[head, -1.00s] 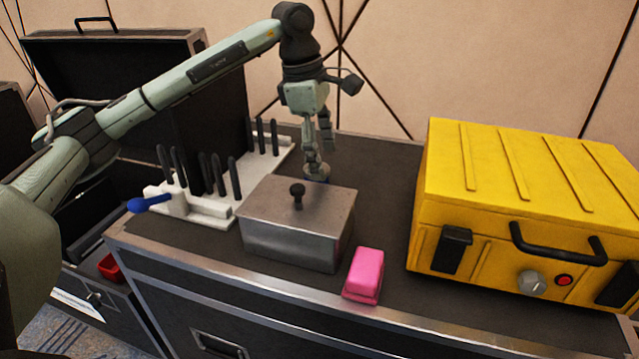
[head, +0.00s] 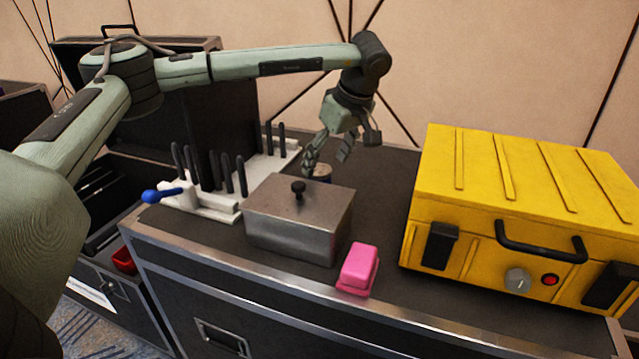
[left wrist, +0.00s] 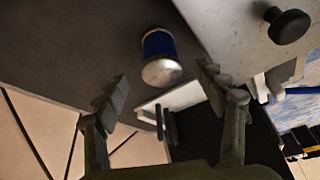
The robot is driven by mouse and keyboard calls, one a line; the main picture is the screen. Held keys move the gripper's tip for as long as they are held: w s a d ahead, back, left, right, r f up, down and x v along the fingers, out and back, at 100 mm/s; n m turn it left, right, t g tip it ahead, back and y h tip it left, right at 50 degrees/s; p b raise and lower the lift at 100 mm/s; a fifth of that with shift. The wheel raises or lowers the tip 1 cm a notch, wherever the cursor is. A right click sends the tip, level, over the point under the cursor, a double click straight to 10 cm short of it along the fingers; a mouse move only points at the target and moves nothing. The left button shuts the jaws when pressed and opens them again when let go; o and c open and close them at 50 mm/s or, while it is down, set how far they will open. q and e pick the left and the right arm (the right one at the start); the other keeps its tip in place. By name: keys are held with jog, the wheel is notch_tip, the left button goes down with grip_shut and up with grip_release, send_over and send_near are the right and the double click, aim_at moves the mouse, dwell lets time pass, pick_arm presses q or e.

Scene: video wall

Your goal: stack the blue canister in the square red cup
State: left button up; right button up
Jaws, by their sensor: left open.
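The blue canister (head: 323,173) stands on the dark case top behind the metal box, which hides its lower part. The left wrist view shows its blue side and pale metallic end (left wrist: 160,55). My left gripper (head: 327,157) is open, tilted, and close to the canister. In the left wrist view its fingers (left wrist: 163,80) are spread, with the canister beyond the gap and nothing held. The red cup (head: 123,260) sits low at the left in the open drawer, partly hidden by its edge. My right gripper is not in view.
The metal box (head: 297,225) with a black knob stands in front of the canister. A white rack (head: 205,205) with black uprights and a blue-ended tool is left. A pink block (head: 358,268) and yellow case (head: 520,210) are right. Dark surface between box and yellow case is clear.

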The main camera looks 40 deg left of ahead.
aim_at(321, 169)
pick_arm(q)
jog(key=x, duration=0.3)
jog(key=shift+a+f, duration=0.15)
jog(key=shift+a, duration=0.1)
jog(key=c, duration=1.5)
